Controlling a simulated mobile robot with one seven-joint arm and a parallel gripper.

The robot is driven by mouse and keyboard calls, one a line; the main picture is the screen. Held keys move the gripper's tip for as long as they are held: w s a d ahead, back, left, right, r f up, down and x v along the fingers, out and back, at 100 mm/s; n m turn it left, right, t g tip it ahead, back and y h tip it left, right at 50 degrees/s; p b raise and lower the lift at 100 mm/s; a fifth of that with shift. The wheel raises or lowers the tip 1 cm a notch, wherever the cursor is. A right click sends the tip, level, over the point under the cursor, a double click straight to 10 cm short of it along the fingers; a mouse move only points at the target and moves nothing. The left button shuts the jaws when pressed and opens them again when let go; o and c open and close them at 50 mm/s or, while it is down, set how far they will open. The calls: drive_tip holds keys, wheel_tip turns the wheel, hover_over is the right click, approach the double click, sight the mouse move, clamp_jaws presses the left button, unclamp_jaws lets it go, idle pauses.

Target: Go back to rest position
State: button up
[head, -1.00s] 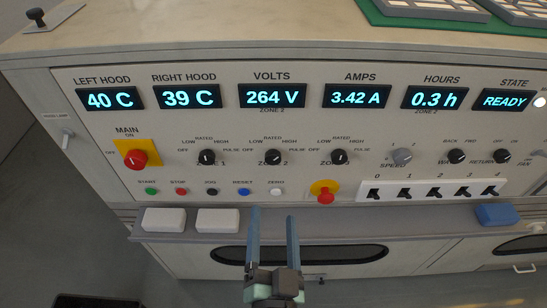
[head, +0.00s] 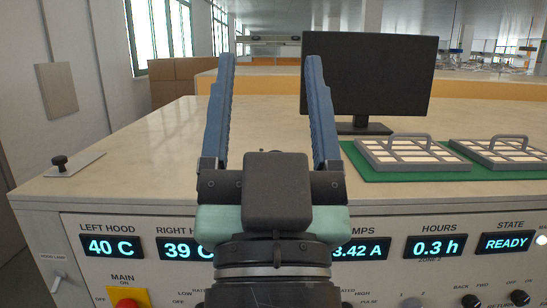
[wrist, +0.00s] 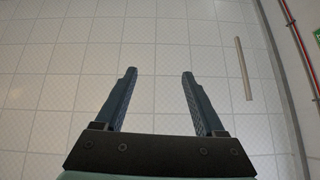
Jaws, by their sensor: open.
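My gripper (head: 270,80) is raised in front of the console in the head view. Its two blue fingers are wide apart with nothing between them. It hides the volts display and parts of the right hood and amps displays. In the wrist view, my gripper (wrist: 158,75) is also open and empty, facing a pale tiled surface (wrist: 190,35). The console panel (head: 75,229) shows left hood 40 C, 0.3 h and READY.
A black monitor (head: 370,75) stands on the bench top (head: 120,165). Two tile-filled trays (head: 410,153) (head: 497,150) with handles lie on a green mat (head: 400,176) at right. A black knob on a plate (head: 75,166) sits at left. Cardboard boxes (head: 180,80) are behind.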

drive_tip(key=s+r+t+p, duration=0.1)
drive_tip(key=s+r+p, duration=0.2)
drive_tip(key=r+p, duration=0.9)
wheel_tip(320, 180, up, 6)
drive_tip(key=shift+s+r+p, duration=0.1)
drive_tip(key=shift+s+p, duration=0.1)
drive_tip(key=shift+p, duration=0.2)
